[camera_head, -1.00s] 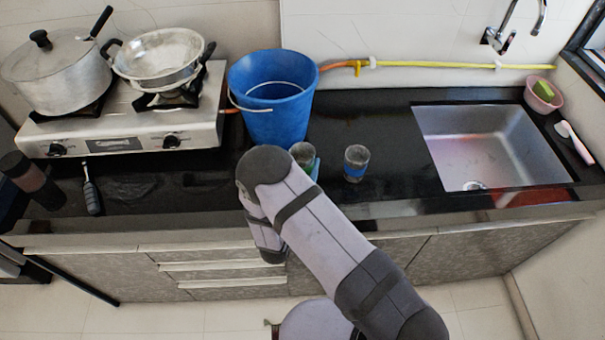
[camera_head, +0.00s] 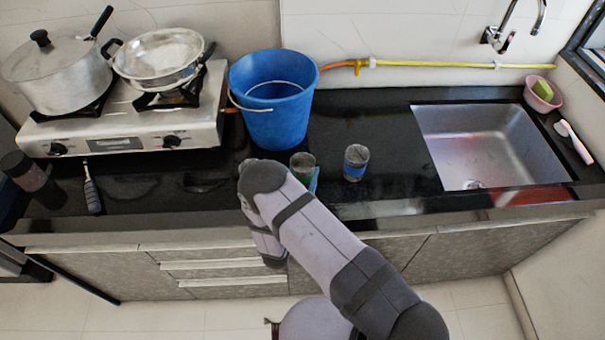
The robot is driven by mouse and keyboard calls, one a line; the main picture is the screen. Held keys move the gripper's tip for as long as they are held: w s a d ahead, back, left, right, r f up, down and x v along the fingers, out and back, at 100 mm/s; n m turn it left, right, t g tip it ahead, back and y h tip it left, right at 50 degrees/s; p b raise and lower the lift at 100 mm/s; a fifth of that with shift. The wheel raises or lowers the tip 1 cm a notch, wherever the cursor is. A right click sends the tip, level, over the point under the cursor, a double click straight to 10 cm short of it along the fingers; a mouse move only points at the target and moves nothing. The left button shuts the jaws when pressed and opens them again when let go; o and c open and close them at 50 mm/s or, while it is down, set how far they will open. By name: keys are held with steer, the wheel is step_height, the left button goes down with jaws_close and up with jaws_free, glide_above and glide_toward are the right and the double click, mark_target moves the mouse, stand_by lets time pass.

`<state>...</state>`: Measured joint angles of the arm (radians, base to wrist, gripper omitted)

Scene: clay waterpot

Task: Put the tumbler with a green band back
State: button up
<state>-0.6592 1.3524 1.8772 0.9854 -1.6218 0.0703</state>
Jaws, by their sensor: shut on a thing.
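The tumbler with a green band (camera_head: 302,162) shows just behind the upper part of my arm, in front of the blue bucket. Its lower part is hidden by the arm. My gripper (camera_head: 313,181) is mostly hidden behind the arm; only a light blue piece shows at the tumbler's right side. It is shut on the tumbler. The tumbler looks upright; I cannot tell whether its base touches the black counter. A second tumbler with a blue band (camera_head: 355,163) stands upright on the counter to the right, apart from it.
The blue bucket (camera_head: 270,105) stands close behind. A gas stove (camera_head: 120,135) with a pot and a pan is at the left. The sink (camera_head: 490,145) is at the right. The counter (camera_head: 385,115) is clear between bucket and sink.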

steer(key=o, duration=1.1)
steer(key=shift+c, duration=0.2)
steer(key=shift+r+p, duration=0.2)
steer(key=shift+p, duration=0.1)
steer(key=b+v, duration=0.1)
steer(key=v, duration=0.4)
steer(key=b+v, duration=0.2)
steer(key=v, duration=0.3)
steer(key=shift+a+f, duration=0.1)
steer(key=shift+f, duration=0.1)
steer(key=shift+v, duration=1.05)
steer(key=shift+r, duration=0.15)
